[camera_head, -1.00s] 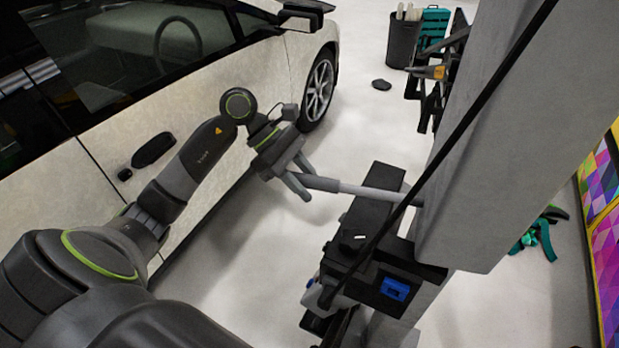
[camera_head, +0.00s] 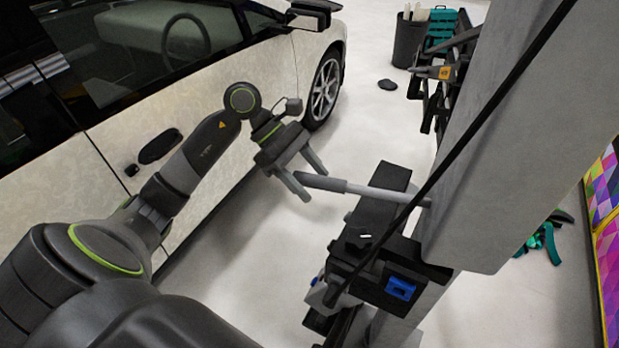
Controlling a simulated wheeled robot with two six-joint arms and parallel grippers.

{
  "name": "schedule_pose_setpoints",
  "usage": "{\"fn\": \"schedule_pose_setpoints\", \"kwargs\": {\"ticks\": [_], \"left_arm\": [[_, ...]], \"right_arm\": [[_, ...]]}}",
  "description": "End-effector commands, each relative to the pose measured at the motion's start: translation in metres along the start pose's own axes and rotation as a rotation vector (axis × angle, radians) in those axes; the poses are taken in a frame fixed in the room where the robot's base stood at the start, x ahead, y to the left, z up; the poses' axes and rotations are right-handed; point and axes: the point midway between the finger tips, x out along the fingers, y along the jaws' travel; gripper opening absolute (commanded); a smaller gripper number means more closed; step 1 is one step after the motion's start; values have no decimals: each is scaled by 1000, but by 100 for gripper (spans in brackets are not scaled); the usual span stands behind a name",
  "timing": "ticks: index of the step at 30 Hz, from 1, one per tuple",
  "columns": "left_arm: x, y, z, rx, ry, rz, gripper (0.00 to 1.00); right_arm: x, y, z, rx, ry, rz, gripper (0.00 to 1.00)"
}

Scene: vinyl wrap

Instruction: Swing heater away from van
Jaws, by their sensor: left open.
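The heater (camera_head: 525,120) is a tall grey, tilted panel at the right of the head view. A light grey handle bar (camera_head: 370,190) sticks out from its lower part to the left, ending near my left gripper. My left gripper (camera_head: 312,182) is open at the bar's free end. The bar's tip appears between its two fingers; I cannot tell whether they touch it. The white van (camera_head: 235,90) with dark windows stands at the left, behind my left arm. My right gripper is not in view.
A black cart with a blue clip (camera_head: 400,288) stands below the heater. A dark bin (camera_head: 409,42) and a teal crate (camera_head: 441,25) stand at the back. Teal straps (camera_head: 545,242) lie on the floor at right. Pale floor is clear between van and cart.

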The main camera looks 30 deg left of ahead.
Motion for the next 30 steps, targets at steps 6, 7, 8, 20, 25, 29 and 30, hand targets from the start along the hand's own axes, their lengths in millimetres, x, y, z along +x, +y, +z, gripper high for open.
{"fn": "schedule_pose_setpoints", "kwargs": {"ticks": [6,7,8,20,25,29,30], "left_arm": [[-24,0,0,-2,3,2,58],[-26,0,0,-2,4,3,58],[-30,0,-1,-2,4,3,58],[-70,0,0,-1,3,3,58],[-86,0,0,-1,3,3,58],[-93,0,0,-1,2,2,58],[-94,0,0,0,1,2,58]], "right_arm": [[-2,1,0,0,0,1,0],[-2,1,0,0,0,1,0],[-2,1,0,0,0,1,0],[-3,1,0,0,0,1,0],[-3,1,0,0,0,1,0],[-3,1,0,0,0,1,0],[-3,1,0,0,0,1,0]]}}
